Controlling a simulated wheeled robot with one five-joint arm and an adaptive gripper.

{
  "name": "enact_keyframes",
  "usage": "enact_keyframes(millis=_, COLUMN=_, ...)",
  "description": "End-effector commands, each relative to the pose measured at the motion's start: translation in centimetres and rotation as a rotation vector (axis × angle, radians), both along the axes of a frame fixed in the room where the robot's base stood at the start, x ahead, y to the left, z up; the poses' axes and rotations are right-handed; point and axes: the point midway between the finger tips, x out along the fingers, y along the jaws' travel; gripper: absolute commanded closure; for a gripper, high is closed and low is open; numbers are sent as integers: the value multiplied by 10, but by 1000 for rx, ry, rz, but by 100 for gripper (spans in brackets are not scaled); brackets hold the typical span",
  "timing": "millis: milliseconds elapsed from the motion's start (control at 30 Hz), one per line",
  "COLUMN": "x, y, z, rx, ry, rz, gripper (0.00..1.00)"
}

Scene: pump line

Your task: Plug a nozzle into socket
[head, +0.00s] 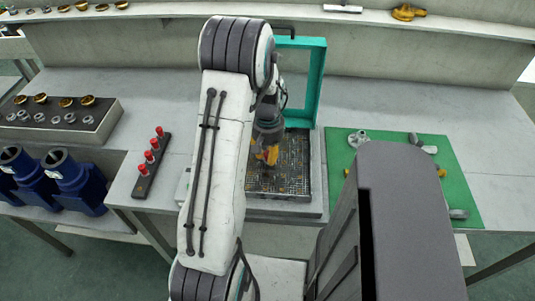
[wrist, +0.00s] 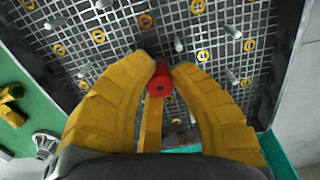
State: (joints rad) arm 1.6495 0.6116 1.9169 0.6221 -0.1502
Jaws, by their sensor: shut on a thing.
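My gripper (wrist: 164,70) has yellow fingers and is shut on a red nozzle (wrist: 160,86) in the wrist view. The nozzle is seen end-on, over the grid plate, and its lower end is hidden. The dark grid plate (wrist: 120,30) carries several yellow-ringed sockets, one of them at the upper middle (wrist: 197,6), and several grey pins. I cannot tell whether the nozzle touches the plate. In the head view my gripper (head: 270,157) is low over the grid plate (head: 290,180), and the nozzle is not discernible.
A teal frame (head: 313,85) stands upright behind the plate. A dark rack (head: 150,168) with several red-topped nozzles lies to the left, near blue pumps (head: 75,180). A green mat (head: 445,160) with metal parts lies to the right. The bench (head: 380,100) behind the mat is clear.

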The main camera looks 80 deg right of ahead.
Motion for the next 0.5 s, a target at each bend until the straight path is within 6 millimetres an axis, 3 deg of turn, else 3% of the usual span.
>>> enact_keyframes(millis=133, x=-1, y=1, z=-3, rx=5, ry=-1, rz=-3, gripper=100)
enact_keyframes(millis=167, x=-1, y=1, z=-3, rx=5, ry=-1, rz=-3, gripper=79)
enact_keyframes(millis=433, x=-1, y=1, z=-2, rx=3, ry=0, rz=-5, gripper=55)
enact_keyframes(millis=500, x=-2, y=0, z=-2, rx=1, ry=0, rz=-5, gripper=54)
